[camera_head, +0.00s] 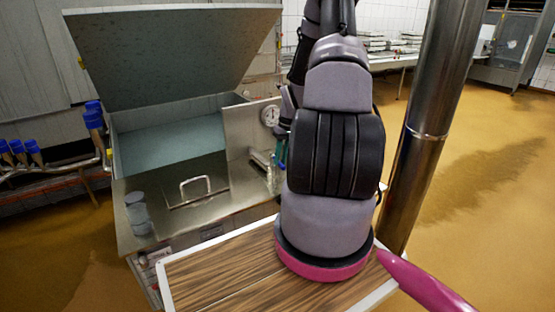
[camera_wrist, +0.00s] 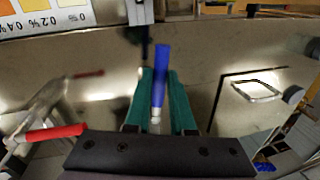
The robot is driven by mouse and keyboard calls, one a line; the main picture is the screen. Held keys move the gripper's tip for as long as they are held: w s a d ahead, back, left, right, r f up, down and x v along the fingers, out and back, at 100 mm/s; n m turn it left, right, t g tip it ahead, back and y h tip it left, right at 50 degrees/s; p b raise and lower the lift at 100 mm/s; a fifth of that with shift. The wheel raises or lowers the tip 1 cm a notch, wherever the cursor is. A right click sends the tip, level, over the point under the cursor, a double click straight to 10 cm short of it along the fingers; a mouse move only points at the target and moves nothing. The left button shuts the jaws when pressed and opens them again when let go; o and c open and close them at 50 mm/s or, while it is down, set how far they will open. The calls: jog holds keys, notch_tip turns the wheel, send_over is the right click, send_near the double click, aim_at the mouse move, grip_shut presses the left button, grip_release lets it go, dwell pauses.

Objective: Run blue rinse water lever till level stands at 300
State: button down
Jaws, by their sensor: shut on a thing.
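In the wrist view, the blue lever (camera_wrist: 161,62) stands between the two green fingers of my gripper (camera_wrist: 159,76), which are shut on it. A pale metal stem shows at the lever's lower end. A separate red lever (camera_wrist: 48,133) is at the left, clear of the fingers. In the head view, my arm hides the lever and most of my gripper; only a bit of green finger (camera_head: 282,152) shows at the arm's left edge. I cannot read a water level of 300 in either view.
An open steel vat (camera_head: 172,145) with a raised lid (camera_head: 175,55) stands left of my arm. A handled cover (camera_head: 197,190) and clear cups (camera_head: 138,212) are on its counter. A round dial (camera_head: 270,115) is behind. A steel column (camera_head: 420,140) stands at right.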

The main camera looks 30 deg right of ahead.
jog(key=shift+d+n, duration=0.3)
jog(key=shift+d, duration=0.05)
dwell(0.3)
jog(key=c, duration=0.8)
grip_release()
jog(key=shift+o, duration=0.2)
notch_tip(320, 180, up, 11)
jog(key=d, duration=0.2)
jog(key=shift+f, duration=0.2)
